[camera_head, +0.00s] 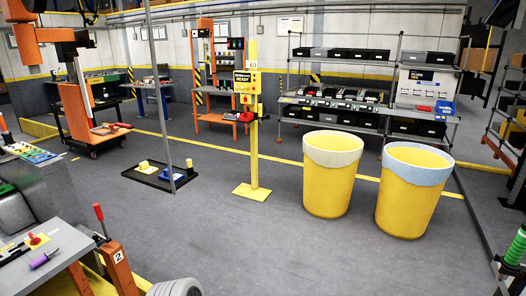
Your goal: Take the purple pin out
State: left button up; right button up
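A small purple pin (44,259) shows at the lower left. It is on the light grey top of a bench or carrier (62,243), near its front edge. It looks tilted or lying over, and I cannot tell whether its lower end sits in a hole. A red knob on a yellow base (35,239) is just behind it. Neither of my grippers is in view.
An orange post marked 2 (118,267) with a red-handled lever (98,212) stands right of the bench. A yellow control post (253,150), two yellow bins (331,185) and a shelf rack (340,105) stand farther back. The grey floor (260,235) between is clear.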

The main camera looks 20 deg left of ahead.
aim_at(35, 264)
jog(key=u, duration=0.85)
jog(key=i, duration=1.25)
jog(key=u, duration=1.3)
